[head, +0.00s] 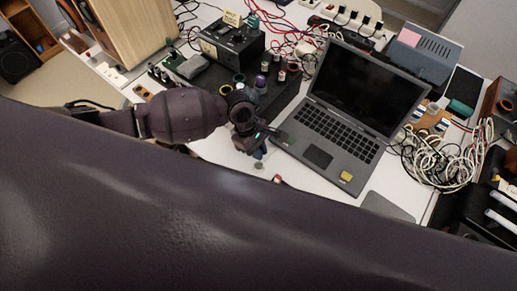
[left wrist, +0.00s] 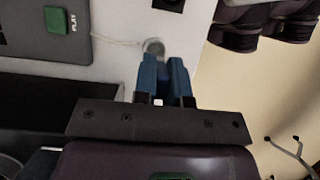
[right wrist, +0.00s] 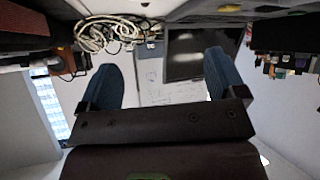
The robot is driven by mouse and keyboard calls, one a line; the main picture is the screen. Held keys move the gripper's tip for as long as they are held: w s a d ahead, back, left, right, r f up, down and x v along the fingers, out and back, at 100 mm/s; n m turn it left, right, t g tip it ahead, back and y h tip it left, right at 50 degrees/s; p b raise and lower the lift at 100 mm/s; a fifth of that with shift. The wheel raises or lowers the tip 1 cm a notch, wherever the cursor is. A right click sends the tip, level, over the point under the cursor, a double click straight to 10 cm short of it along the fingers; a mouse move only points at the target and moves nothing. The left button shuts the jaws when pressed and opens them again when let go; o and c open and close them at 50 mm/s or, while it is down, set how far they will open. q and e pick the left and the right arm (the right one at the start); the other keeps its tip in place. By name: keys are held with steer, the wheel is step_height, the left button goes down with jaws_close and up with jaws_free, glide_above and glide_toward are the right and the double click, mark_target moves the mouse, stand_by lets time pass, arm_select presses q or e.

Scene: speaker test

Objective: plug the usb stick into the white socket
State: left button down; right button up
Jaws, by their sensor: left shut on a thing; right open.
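My left gripper (head: 260,150) is low over the white table, left of the laptop's front edge. In the left wrist view its blue fingers (left wrist: 164,75) are close together on a small pale thing (left wrist: 153,46) with a rounded end. The fingers hide most of it, and I cannot tell whether it is the usb stick or the white socket. A thin white cable (left wrist: 115,40) runs up to it from the left. A small red and dark item (head: 278,180) lies on the table nearby. My right gripper (right wrist: 163,82) is open and empty, away from the table surface.
The open laptop (head: 335,120) stands right of the left gripper. A black device (head: 232,42) and dark mat are behind. Tangled cables (head: 445,160) lie at the right. My arm covers the foreground.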

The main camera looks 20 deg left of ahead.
arm_select(q)
steer(key=shift+f+b, duration=1.25)
steer(key=shift+b, duration=0.3)
arm_select(e)
steer(key=shift+w+a+f, duration=0.1)
steer(key=shift+w+f, duration=0.5)
steer(key=shift+f, duration=0.35)
arm_select(q)
steer(key=shift+f, duration=0.2)
arm_select(e)
steer(key=shift+w, duration=0.15)
arm_select(q)
steer(key=shift+f, duration=0.4)
arm_select(e)
steer(key=shift+w+a+r+t, duration=0.1)
steer(key=shift+w+r+t, duration=0.25)
steer(key=shift+r, duration=0.25)
steer(key=shift+s+f, duration=0.1)
steer(key=shift+f, duration=0.05)
steer(key=shift+s+f, duration=0.45)
steer(key=shift+s, duration=0.1)
steer(key=shift+r, duration=0.1)
arm_select(q)
steer(key=shift+f+p, duration=0.1)
steer(key=shift+p, duration=0.55)
arm_select(e)
steer(key=shift+w+r, duration=0.6)
steer(key=shift+r, duration=0.3)
steer(key=shift+s+f, duration=0.15)
steer(key=shift+s, duration=0.05)
